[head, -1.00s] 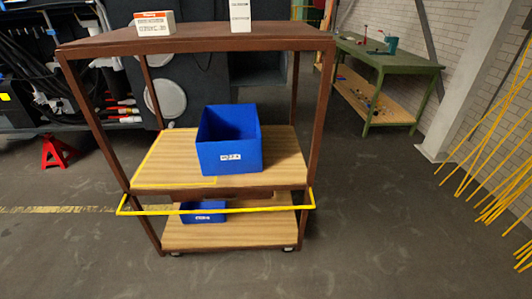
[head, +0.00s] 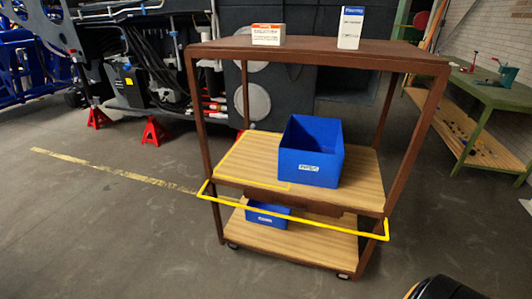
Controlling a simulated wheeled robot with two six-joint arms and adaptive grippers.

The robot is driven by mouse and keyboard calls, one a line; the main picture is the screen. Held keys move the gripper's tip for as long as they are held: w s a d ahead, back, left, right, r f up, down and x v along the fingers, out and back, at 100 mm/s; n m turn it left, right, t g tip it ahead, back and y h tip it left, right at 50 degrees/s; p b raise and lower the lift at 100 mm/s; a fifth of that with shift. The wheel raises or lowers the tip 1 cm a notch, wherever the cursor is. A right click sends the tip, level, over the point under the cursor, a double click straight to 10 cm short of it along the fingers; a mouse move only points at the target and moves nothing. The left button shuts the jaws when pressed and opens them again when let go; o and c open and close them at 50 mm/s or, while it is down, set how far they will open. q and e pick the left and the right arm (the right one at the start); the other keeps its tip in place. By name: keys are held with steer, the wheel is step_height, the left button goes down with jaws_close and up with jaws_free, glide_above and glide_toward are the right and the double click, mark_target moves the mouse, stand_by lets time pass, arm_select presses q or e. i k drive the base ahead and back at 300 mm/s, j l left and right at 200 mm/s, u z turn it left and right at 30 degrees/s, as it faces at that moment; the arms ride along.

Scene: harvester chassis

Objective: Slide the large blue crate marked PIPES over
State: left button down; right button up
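The large blue crate (head: 311,152) is an open-topped box on the middle shelf (head: 362,185) of a brown-framed cart. Its white front label is too small to read surely. It stands upright, right of a yellow outlined area (head: 236,155) on the left part of the shelf; its left side is close to or over the outline's right end. Neither gripper shows, and nothing touches the crate.
A yellow bar (head: 290,212) runs across the cart's front. A smaller blue crate (head: 267,214) sits on the lower shelf. Two boxes, one orange-white (head: 267,35) and one blue-white (head: 350,28), stand on top. A green workbench (head: 480,95) is at right.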

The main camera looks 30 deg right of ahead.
mark_target(312, 148)
steer(key=l+u, duration=0.3)
steer(key=l, duration=1.95)
